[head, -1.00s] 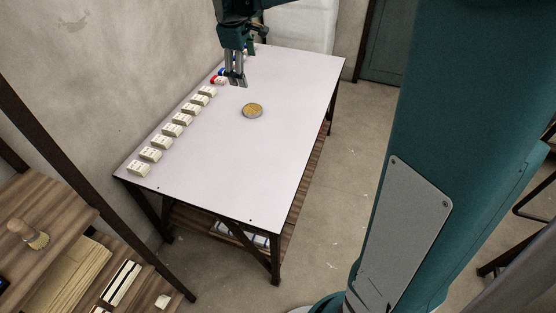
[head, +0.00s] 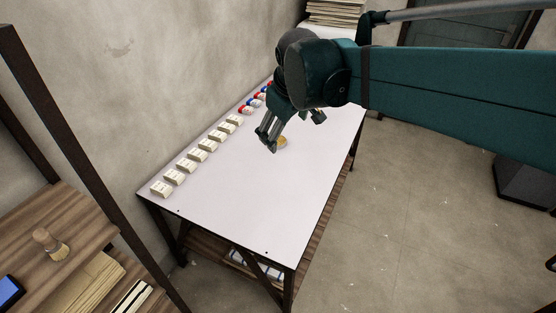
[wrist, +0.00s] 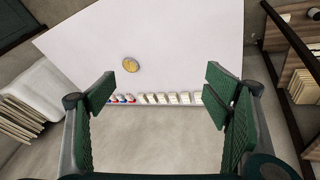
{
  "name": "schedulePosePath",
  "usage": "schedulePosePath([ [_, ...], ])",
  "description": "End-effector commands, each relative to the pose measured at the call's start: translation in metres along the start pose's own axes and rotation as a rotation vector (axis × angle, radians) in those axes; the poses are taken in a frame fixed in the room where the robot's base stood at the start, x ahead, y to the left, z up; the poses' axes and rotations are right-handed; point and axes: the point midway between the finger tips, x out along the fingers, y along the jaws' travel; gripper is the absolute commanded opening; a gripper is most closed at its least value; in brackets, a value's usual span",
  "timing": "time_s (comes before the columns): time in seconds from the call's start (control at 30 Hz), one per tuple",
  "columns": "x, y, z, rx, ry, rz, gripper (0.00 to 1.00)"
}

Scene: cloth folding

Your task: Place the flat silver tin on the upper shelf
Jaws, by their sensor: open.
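The flat round tin, silver-rimmed with a golden top, lies on the white table. In the head view the tin (head: 283,142) is partly hidden behind my gripper (head: 293,131). In the wrist view the whole tin (wrist: 131,65) shows, beyond the fingertips and left of the middle between them. My gripper (wrist: 160,85) is open and empty, its fingers wide apart, with a gap to the tin. A wooden shelf unit stands at the lower left of the head view; its upper shelf (head: 85,222) carries a brush, and a lower board shows below.
The white table (head: 240,205) has a row of pale blocks (head: 188,164) and several red and blue items (head: 254,101) along its wall side. The brush (head: 50,244) stands on the upper shelf. A dark post (head: 75,150) rises beside the unit. The table's front half is clear.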

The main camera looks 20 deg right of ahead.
Motion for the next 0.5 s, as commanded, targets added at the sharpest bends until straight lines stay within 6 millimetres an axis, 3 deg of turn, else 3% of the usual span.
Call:
schedulePosePath([
  [0.5,-0.021,-0.058,0.087,0.232,0.093,-0.018,0.77],
])
